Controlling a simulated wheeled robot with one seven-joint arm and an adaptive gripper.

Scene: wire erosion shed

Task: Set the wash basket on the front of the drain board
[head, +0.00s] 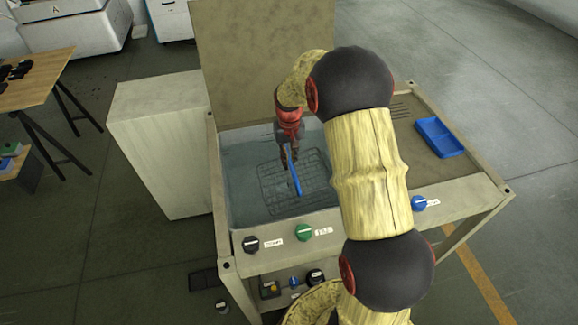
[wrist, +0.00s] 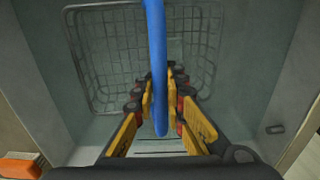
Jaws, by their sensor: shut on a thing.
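The wash basket (head: 268,187) is a dark wire mesh basket with a blue handle (head: 295,175). It is in the grey tank on the left of the wash bench; I cannot tell whether it touches the bottom. My gripper (head: 288,158) is over the tank, shut on the blue handle. In the wrist view the handle (wrist: 154,50) runs between the yellow fingers of my gripper (wrist: 161,88), with the basket mesh (wrist: 92,62) beyond. The drain board (head: 428,172) is the brownish surface right of the tank, partly hidden by my arm.
A blue tray (head: 439,137) sits on the drain board's right side. The tank's front wall (head: 285,219) carries labelled knobs. A tall back panel (head: 255,60) rises behind the tank, and a grey cabinet (head: 160,145) stands left. The board's front part looks clear where visible.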

